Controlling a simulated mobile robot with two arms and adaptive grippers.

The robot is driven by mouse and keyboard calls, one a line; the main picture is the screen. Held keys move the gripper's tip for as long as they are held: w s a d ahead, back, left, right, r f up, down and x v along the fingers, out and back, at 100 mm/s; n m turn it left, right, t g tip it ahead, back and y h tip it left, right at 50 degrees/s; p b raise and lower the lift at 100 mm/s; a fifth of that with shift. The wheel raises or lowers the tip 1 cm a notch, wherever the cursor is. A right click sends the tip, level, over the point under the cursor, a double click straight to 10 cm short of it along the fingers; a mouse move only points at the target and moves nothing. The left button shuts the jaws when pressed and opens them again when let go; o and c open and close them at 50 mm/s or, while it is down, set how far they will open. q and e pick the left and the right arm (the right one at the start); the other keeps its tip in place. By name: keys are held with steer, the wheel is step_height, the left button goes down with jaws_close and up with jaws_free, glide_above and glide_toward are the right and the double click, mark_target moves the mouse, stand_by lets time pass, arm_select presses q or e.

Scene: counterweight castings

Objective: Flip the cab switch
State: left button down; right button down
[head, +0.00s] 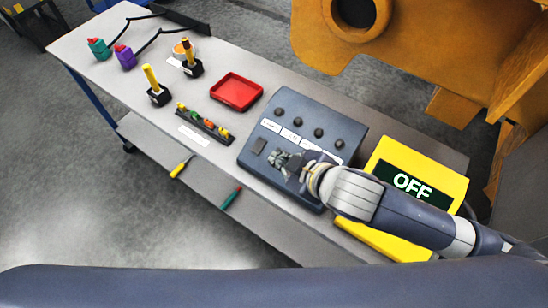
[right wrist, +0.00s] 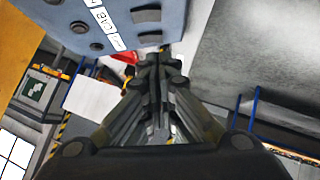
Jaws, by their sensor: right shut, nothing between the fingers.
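The blue-grey switch box (head: 330,118) stands on the bench, with a row of dark round knobs along its far side and white labels below them. A dark rocker switch (head: 258,146) shows near its left end; other switches are hidden by my gripper. In the right wrist view the box (right wrist: 62,14) fills the top left, and a label reading CAB (right wrist: 105,20) lies between a knob and dark rockers (right wrist: 146,15). My right gripper (head: 279,158) is shut and empty over the box's near part; I cannot tell whether it touches. My left gripper is not in view.
A yellow box with a display reading OFF (head: 412,185) stands right of the switch box, close under my right arm. A red tray (head: 236,91), a rack of small coloured parts (head: 204,124) and upright-handled tools lie to the left. A large yellow casting (head: 340,40) is behind.

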steer(key=x, duration=0.2)
steer(key=p+x, duration=0.1)
steer(key=x, duration=0.2)
steer(key=d+f+p+x, duration=0.1)
steer(key=x, duration=0.2)
steer(key=shift+s, duration=0.15)
steer(key=shift+w+d+f, duration=0.1)
steer(key=shift+f, duration=0.35)
steer(key=shift+w+d+f, duration=0.1)
steer(key=shift+w+f, duration=0.05)
steer(key=shift+f, duration=0.3)
